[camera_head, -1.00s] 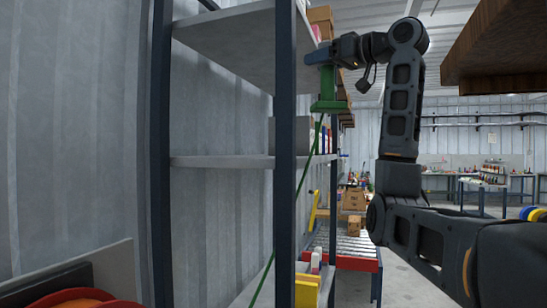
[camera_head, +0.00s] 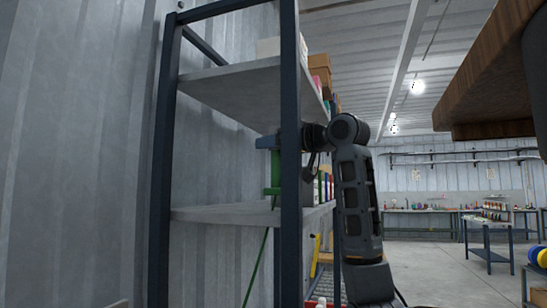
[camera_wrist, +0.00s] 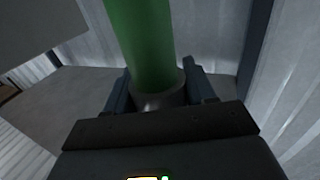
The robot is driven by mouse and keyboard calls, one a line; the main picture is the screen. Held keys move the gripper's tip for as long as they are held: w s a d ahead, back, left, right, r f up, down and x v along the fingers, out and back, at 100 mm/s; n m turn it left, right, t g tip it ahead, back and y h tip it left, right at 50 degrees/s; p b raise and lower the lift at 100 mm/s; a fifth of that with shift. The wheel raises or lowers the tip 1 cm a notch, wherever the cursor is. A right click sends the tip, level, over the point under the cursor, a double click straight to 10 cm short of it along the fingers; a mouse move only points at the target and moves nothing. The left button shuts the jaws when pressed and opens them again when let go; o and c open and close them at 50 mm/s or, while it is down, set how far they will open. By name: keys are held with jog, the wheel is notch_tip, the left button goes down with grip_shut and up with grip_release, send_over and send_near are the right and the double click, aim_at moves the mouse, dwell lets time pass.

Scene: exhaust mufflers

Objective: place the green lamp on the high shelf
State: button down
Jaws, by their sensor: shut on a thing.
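The green lamp (camera_head: 275,175) is in the bay between two grey shelf boards, partly hidden behind the dark front post. Its base is close above the lower board (camera_head: 225,213); I cannot tell whether it touches. A thin green cord (camera_head: 257,268) hangs below that board. My gripper (camera_head: 268,143) reaches in from the right, past the post, and is shut on the lamp's upper part. In the wrist view the green lamp column (camera_wrist: 145,45) rises from a grey collar between my two fingers (camera_wrist: 160,92).
The upper board (camera_head: 240,85) is above my gripper and carries boxes (camera_head: 319,72). The dark front post (camera_head: 290,160) is right beside my wrist. Binders (camera_head: 325,186) stand to the right on the lower board. The board left of the lamp looks clear. A brown wooden slab (camera_head: 490,85) hangs at upper right.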

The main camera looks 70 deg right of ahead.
aim_at(274, 158)
jog(key=shift+f+p, duration=0.35)
jog(key=shift+f, duration=1.55)
jog(key=shift+c, duration=1.9)
grip_release()
jog(key=b+v, duration=0.3)
jog(key=v, duration=0.9)
